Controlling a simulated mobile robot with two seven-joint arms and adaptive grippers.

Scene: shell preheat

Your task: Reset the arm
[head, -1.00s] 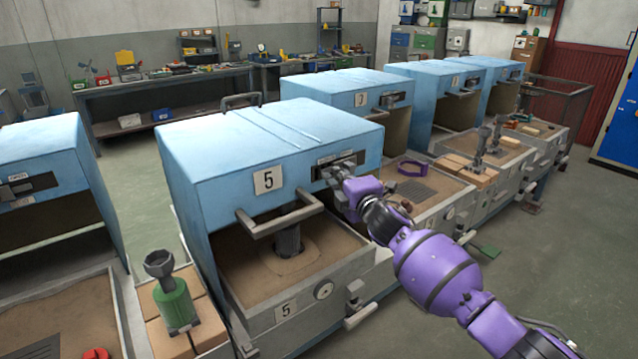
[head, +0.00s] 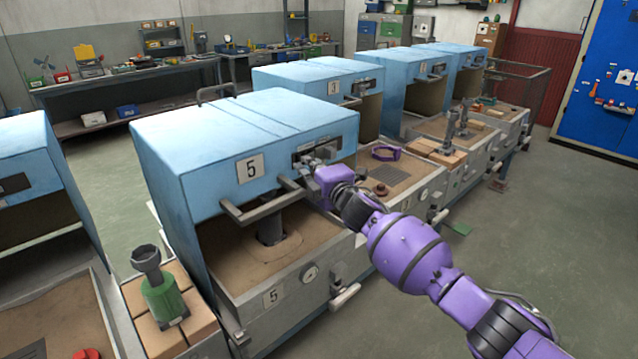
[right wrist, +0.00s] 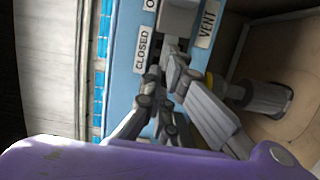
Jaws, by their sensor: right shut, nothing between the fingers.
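My right arm, purple, reaches in from the lower right in the head view. Its gripper (head: 308,165) is at the front of the blue hood (head: 235,150) marked 5, by the dark vent panel (head: 308,149). In the right wrist view the gripper (right wrist: 174,68) is shut and empty. Its fingertips are just below a grey slider block (right wrist: 180,17) between the labels CLOSED (right wrist: 143,52) and VENT (right wrist: 207,24). Whether they touch it I cannot tell. My left gripper is not in view.
The hood's grey handle bar (head: 262,205) juts out left of my gripper. Below is a sand-filled bed (head: 240,262) with a dark post (head: 270,228). A green-based tool (head: 163,298) stands on bricks at left. The right-hand floor (head: 540,220) is clear.

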